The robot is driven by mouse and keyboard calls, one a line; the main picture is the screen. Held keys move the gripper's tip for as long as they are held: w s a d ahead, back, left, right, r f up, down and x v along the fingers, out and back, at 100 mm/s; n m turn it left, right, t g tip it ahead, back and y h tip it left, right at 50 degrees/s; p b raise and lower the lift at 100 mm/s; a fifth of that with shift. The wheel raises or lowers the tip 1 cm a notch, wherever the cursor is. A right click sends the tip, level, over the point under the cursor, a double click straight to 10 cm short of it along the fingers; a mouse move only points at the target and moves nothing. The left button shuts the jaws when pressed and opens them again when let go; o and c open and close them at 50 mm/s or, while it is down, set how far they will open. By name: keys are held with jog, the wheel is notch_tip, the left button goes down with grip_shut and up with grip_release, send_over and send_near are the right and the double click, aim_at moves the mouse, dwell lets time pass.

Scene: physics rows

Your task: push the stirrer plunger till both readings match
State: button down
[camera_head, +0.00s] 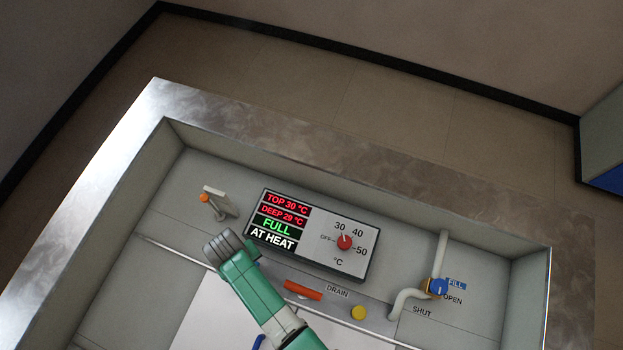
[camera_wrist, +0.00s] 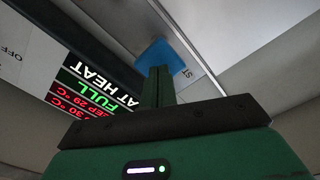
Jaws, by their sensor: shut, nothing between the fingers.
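The readout panel (camera_head: 271,221) shows TOP 30 °C and DEEP 29 °C, so the two readings differ by one degree. Below them it shows FULL and AT HEAT. The panel also shows, turned over, in the wrist view (camera_wrist: 95,85). In the wrist view a blue cap (camera_wrist: 157,54), apparently the stirrer plunger, sits by a partly hidden label starting "ST". My gripper (camera_wrist: 158,74) is shut and empty, its tips at the blue cap; I cannot tell whether they touch. In the head view my arm's end hides the fingers and the cap.
The red dial (camera_head: 344,241) is on the panel's right half. An orange-red drain handle (camera_head: 303,290), a yellow knob (camera_head: 359,312) and a blue fill valve (camera_head: 438,287) lie to the right of my arm. A small orange-tipped fitting (camera_head: 216,203) stands left of the panel.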

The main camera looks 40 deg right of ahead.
jog(key=shift+f+b, duration=2.3)
jog(key=shift+f, duration=0.65)
notch_tip(320, 180, up, 7)
jog(key=p, duration=0.6)
jog(key=shift+f, duration=0.3)
jog(key=shift+f+b, duration=2.7)
jog(key=shift+f, duration=0.55)
notch_tip(320, 180, up, 7)
jog(key=p, duration=0.6)
jog(key=shift+f, duration=0.2)
notch_tip(320, 180, up, 5)
jog(key=p, duration=0.5)
jog(key=shift+r, duration=0.1)
